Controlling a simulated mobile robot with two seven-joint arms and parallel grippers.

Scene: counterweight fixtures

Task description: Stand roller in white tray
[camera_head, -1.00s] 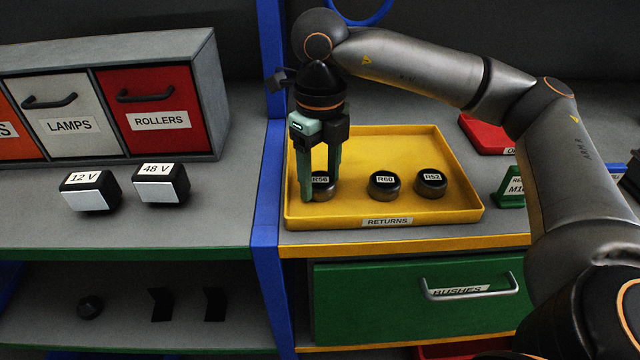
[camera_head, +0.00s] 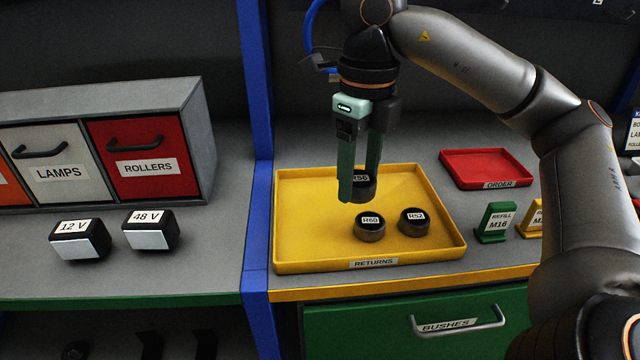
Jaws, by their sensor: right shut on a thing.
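My right gripper (camera_head: 360,187) is shut on a dark roller (camera_head: 361,189) labelled R56. It holds the roller upright above the yellow RETURNS tray (camera_head: 300,253), apart from its floor. The fingers cover part of the roller's sides. Two more dark rollers, R60 (camera_head: 369,228) and R52 (camera_head: 413,223), stand in the yellow tray in front of the held one. No white tray shows in this view. My left gripper is not in view.
A red ORDER tray (camera_head: 485,169) lies at the back right. A green M16 refill sign (camera_head: 496,223) stands right of the yellow tray. A blue post (camera_head: 257,200) divides the bays. Left are drawers, including red ROLLERS (camera_head: 146,185), and 12 V (camera_head: 80,240) and 48 V (camera_head: 150,230) blocks.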

